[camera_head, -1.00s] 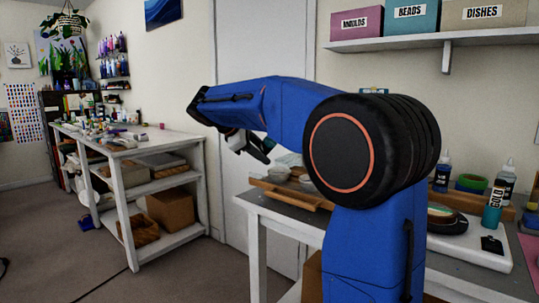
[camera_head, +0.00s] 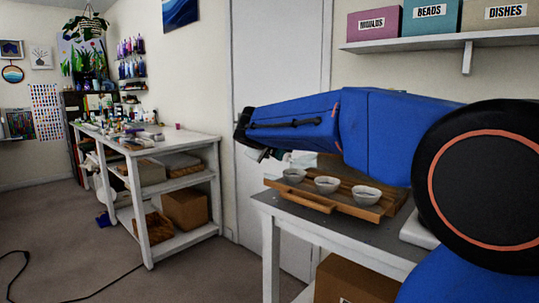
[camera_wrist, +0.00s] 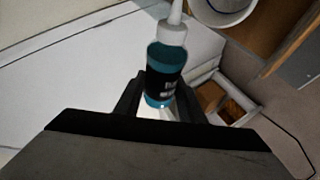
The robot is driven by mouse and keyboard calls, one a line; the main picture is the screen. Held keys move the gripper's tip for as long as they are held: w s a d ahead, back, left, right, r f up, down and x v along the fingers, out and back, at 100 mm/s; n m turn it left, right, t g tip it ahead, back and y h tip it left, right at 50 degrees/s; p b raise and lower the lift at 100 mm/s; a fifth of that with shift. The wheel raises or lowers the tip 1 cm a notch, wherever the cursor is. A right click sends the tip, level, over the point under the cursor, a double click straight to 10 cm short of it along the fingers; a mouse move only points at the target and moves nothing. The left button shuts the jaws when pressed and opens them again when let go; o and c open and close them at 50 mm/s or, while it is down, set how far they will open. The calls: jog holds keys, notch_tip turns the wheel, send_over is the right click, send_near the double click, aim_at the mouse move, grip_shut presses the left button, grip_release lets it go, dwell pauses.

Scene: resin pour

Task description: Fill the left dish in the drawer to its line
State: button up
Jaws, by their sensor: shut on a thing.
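My gripper (camera_head: 262,153) is shut on a teal bottle (camera_wrist: 165,75) with a black label and a white cap and nozzle. The wrist view shows the bottle between my fingers, its nozzle toward the top edge. Three pale dishes sit in a row in the wooden drawer (camera_head: 303,200): the left dish (camera_head: 294,175), the middle dish (camera_head: 327,185) and the right dish (camera_head: 367,195). The gripper is left of and above the left dish in the head view. One dish rim (camera_wrist: 222,22) shows right of the nozzle in the wrist view. Fill levels and lines cannot be made out.
The grey worktable (camera_head: 337,232) carries the drawer at its left end. A cardboard box (camera_head: 355,281) is beneath it. A white shelving bench (camera_head: 150,150) with clutter stands at the left. Open floor lies between, with a dark cable (camera_head: 95,290) on it. A shelf (camera_head: 430,42) holds labelled boxes.

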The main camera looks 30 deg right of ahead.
jog(key=shift+s+d+r+m+t, duration=0.1)
jog(key=shift+s+r+m+t, duration=0.2)
jog(key=shift+r, duration=0.2)
jog(key=shift+s+d+r+m+t, duration=0.1)
jog(key=shift+r+m+t, duration=0.1)
jog(key=shift+r+t, duration=0.25)
jog(key=shift+a, duration=0.1)
jog(key=shift+f, duration=0.25)
jog(key=shift+f, duration=0.4)
jog(key=shift+o, duration=0.9)
jog(key=c, duration=0.5)
dwell(2.1)
